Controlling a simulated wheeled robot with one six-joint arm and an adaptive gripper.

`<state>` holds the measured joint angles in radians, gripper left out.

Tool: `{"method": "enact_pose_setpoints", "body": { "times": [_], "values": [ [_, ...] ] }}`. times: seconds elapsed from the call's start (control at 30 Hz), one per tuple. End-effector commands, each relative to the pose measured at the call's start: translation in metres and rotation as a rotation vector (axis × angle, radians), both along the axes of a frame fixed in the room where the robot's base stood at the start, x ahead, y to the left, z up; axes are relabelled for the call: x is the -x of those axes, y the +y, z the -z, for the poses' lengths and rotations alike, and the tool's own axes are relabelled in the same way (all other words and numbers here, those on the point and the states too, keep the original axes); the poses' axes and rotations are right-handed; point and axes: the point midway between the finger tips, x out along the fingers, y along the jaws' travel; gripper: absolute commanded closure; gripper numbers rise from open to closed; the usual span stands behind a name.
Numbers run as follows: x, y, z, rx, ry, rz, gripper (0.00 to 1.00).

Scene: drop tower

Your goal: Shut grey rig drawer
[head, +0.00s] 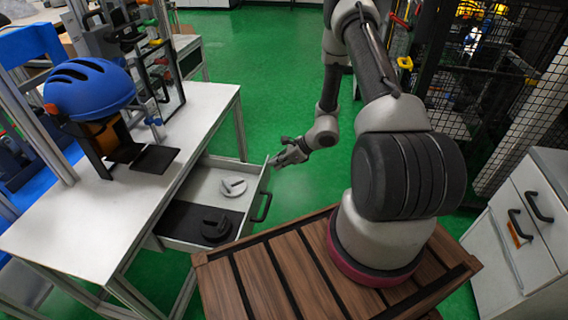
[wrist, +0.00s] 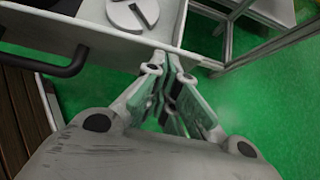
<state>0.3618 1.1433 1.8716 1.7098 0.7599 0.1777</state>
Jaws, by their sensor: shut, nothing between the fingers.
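The grey rig drawer (head: 259,182) sticks out from under the white table at the left in the head view. It stands open, with a white slotted disc (head: 232,187) and a black slotted disc (head: 216,228) inside. Its dark handle (head: 262,207) is on the front panel. My gripper (head: 277,163) is shut and empty at the far end of the drawer front. In the wrist view the fingertips (wrist: 168,66) are at the drawer's front panel (wrist: 120,36), near its corner, to the right of the handle (wrist: 68,66). I cannot tell whether they touch it.
The white table (head: 75,222) carries a blue helmet (head: 88,84) on a stand. A grey cabinet (head: 515,225) with handles stands at the right, below a black mesh cage (head: 465,95). Green floor (head: 275,95) is clear behind the drawer.

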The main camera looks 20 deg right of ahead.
Motion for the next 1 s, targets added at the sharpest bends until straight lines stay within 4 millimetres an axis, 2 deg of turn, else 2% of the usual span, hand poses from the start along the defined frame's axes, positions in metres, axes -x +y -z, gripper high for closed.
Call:
{"method": "enact_pose_setpoints", "body": {
  "times": [0.37, 0.57, 0.77, 1.0],
  "values": [
    [-0.001, 0.001, 0.0, 0.0, 0.0, 0.0, 1.0],
    [-0.008, 0.012, 0.0, 0.0, -0.001, -0.002, 1.0],
    [-0.029, 0.042, 0.0, 0.0, -0.002, -0.006, 1.0],
    [-0.067, 0.095, 0.0, 0.0, -0.002, -0.006, 1.0]
  ]
}}
